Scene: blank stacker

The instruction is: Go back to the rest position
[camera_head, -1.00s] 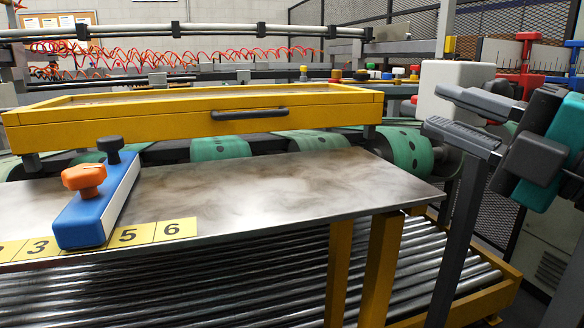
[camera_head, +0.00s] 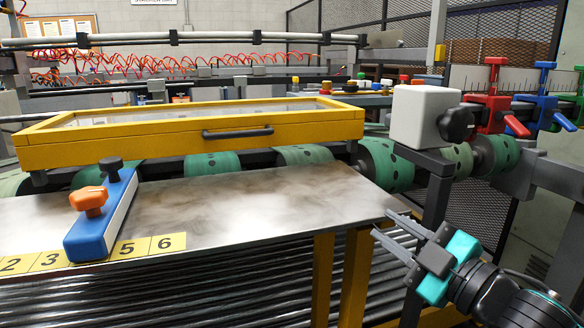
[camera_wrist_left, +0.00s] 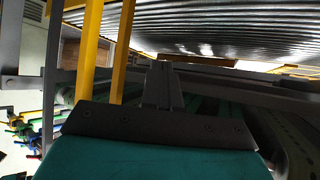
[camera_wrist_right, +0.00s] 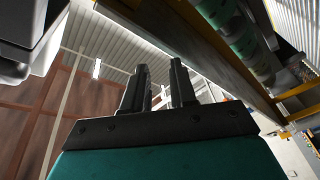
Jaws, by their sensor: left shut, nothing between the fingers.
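My right gripper (camera_head: 381,224) is in the head view at the lower right, with a teal and black body. Its two fingers are apart and empty, pointing left beside the right corner of the metal table (camera_head: 262,212). Whether they touch the edge is unclear. Its fingers also show apart in the right wrist view (camera_wrist_right: 159,66). My left gripper is outside the head view. In the left wrist view my left gripper (camera_wrist_left: 163,68) has its fingers together with nothing between them, below a row of metal rollers (camera_wrist_left: 225,38).
A blue stop block with an orange knob (camera_head: 88,201) sits on the table by yellow number labels (camera_head: 168,243). A yellow frame (camera_head: 110,144) stands behind. A white box with a black knob (camera_head: 420,112) is above my right gripper. Yellow legs (camera_head: 356,275) stand left of it.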

